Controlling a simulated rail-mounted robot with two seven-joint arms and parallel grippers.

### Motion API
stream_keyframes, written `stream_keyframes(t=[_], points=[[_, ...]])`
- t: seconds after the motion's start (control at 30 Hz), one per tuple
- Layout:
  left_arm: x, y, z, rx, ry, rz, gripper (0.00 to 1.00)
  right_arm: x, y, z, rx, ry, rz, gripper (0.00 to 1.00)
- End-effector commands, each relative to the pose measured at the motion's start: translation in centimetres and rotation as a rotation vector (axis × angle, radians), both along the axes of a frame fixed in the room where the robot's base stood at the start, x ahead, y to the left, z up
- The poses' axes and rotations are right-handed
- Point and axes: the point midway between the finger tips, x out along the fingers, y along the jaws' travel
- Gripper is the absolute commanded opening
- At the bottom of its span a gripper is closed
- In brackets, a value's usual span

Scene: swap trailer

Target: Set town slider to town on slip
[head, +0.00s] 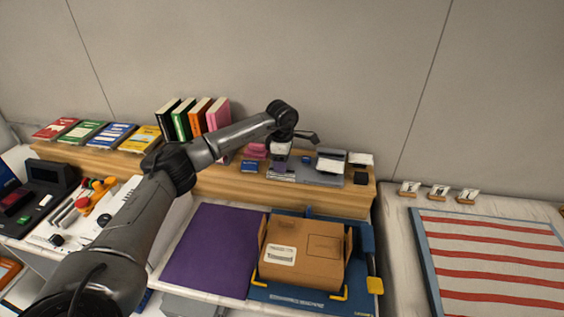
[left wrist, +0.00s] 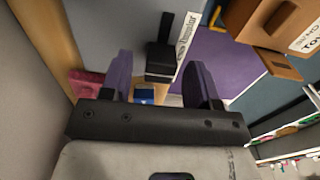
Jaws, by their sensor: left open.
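In the left wrist view a black block with an upright black post (left wrist: 160,62), which may be the town slider, stands on the shelf. A white strip with partly readable lettering (left wrist: 188,42) lies beside it. My left gripper (left wrist: 158,82) is open, its two purple-grey fingers apart, with the block showing beyond the gap. In the head view my left gripper (head: 306,136) is over the right part of the shelf. A white label (head: 281,254), possibly the slip, is on the cardboard box (head: 318,241); its text is too small to read there. My right gripper is not in view.
The wooden shelf (head: 225,184) carries upright books (head: 198,120), a small blue item (head: 249,166), pink items and a grey plate (head: 328,180). A purple mat (head: 205,245) lies left of the box. A striped board (head: 495,262) is at right.

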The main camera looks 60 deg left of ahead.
Motion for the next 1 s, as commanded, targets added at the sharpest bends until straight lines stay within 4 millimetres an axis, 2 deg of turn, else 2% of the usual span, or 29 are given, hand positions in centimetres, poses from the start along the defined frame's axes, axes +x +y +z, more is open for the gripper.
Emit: stream_keyframes(t=[0.2,0.5,1.0], points=[[-0.02,-0.01,-0.97,-0.001,0.001,0.0,0.55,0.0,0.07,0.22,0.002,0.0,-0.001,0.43],[-0.01,-0.02,-1.06,0.0,0.0,0.0,0.54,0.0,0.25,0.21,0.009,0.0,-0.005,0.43],[-0.01,-0.04,-1.01,0.0,0.0,-0.001,0.07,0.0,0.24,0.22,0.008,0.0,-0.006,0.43]])
